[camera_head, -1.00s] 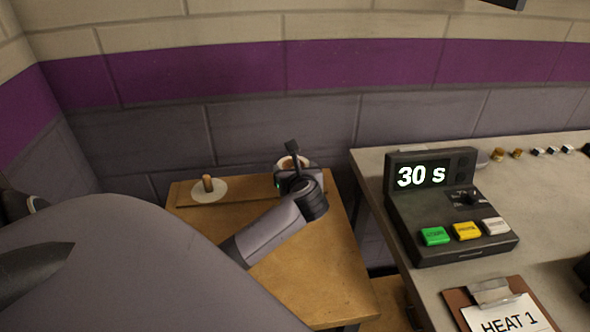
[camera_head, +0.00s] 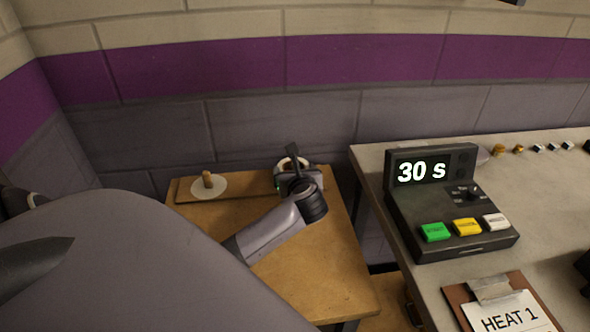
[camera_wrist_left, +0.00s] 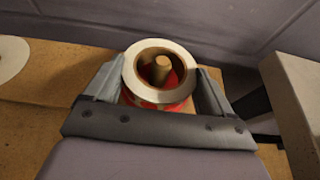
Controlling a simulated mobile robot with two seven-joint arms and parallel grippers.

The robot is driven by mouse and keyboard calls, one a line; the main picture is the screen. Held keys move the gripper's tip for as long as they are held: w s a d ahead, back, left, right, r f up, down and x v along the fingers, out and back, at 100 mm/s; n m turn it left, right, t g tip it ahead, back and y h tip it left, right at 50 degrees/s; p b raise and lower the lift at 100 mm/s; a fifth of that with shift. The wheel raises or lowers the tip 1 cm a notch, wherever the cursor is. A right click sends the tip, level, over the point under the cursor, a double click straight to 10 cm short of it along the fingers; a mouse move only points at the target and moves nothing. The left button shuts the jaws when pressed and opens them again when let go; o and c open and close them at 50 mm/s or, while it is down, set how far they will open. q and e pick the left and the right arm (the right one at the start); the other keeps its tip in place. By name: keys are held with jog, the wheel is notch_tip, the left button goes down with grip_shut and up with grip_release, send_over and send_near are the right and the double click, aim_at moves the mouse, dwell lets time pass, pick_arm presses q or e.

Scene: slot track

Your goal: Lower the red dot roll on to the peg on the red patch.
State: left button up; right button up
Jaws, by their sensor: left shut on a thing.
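My left gripper (camera_head: 291,173) is over the back right of the wooden board. In the left wrist view its fingers (camera_wrist_left: 160,92) are shut on the red dot roll (camera_wrist_left: 136,83), one on each side. The roll has a white top ring and a brown inner core; it also shows in the head view (camera_head: 286,163). Through its hole I see a wooden peg (camera_wrist_left: 160,67), apparently inside the ring's outline, with red around its foot. Red also shows below the roll's near side. I cannot tell how far the peg reaches into the hole. My right gripper is not in view.
A second wooden peg (camera_head: 207,180) stands bare on a white round patch (camera_head: 219,188) at the board's left. The brick wall is close behind. A grey table (camera_head: 375,172) with a timer box (camera_head: 421,167) reading 30 s stands to the right.

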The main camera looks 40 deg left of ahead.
pick_arm(q)
jog(key=shift+f, duration=0.45)
dwell(0.3)
jog(key=o, duration=0.9)
jog(key=p+v, duration=0.1)
jog(key=v, duration=0.6)
jog(key=shift+r, duration=0.1)
jog(key=shift+d, duration=0.1)
